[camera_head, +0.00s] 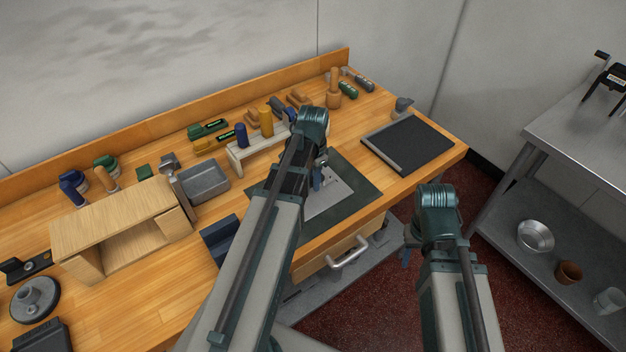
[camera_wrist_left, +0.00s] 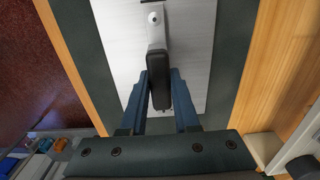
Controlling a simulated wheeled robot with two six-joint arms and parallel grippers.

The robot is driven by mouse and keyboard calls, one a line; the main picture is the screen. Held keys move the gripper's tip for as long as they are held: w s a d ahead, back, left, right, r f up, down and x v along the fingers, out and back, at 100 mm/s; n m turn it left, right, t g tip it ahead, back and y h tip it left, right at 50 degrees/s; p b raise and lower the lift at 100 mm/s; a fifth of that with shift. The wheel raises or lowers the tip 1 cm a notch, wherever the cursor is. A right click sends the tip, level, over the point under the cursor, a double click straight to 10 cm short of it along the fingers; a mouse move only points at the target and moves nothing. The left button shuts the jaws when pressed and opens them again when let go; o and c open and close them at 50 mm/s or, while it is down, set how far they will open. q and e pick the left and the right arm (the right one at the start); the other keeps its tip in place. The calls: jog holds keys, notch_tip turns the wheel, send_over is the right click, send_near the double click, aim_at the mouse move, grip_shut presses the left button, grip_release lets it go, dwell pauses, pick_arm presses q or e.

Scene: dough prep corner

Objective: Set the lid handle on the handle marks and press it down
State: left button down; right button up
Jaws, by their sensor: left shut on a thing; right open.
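The lid (camera_head: 322,208) is a pale grey flat plate lying on a dark green mat (camera_head: 362,187); it also fills the middle of the left wrist view (camera_wrist_left: 122,45). The lid handle (camera_wrist_left: 155,28) has a grey arm with a round end and a black grip. My left gripper (camera_wrist_left: 161,78) is shut on the black grip, one blue finger on each side. The handle is over the lid; I cannot tell whether it touches. The handle marks are not clearly visible. My right gripper (camera_head: 408,254) is open and empty, off the bench's front edge.
A grey bin (camera_head: 205,182) and a wooden shelf box (camera_head: 120,215) are to the left. A dark board (camera_head: 412,140) lies right. A drawer handle (camera_head: 348,254) sticks out below the bench edge.

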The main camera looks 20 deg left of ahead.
pick_arm(q)
jog(key=shift+f+b, duration=0.5)
jog(key=shift+f, duration=0.05)
jog(key=c, duration=0.6)
grip_release()
jog(key=shift+r, duration=0.2)
notch_tip(320, 180, up, 8)
jog(key=p, duration=0.8)
jog(key=shift+f, duration=0.1)
jog(key=shift+d, duration=0.1)
jog(key=s+d, duration=0.4)
jog(key=d, duration=0.3)
jog(key=s+d+n, duration=0.1)
jog(key=s+d, duration=0.3)
jog(key=d, duration=0.3)
jog(key=s+d+f+n+y, duration=0.1)
jog(key=s+d, duration=0.3)
jog(key=d, duration=0.2)
jog(key=shift+s+d+b, duration=0.4)
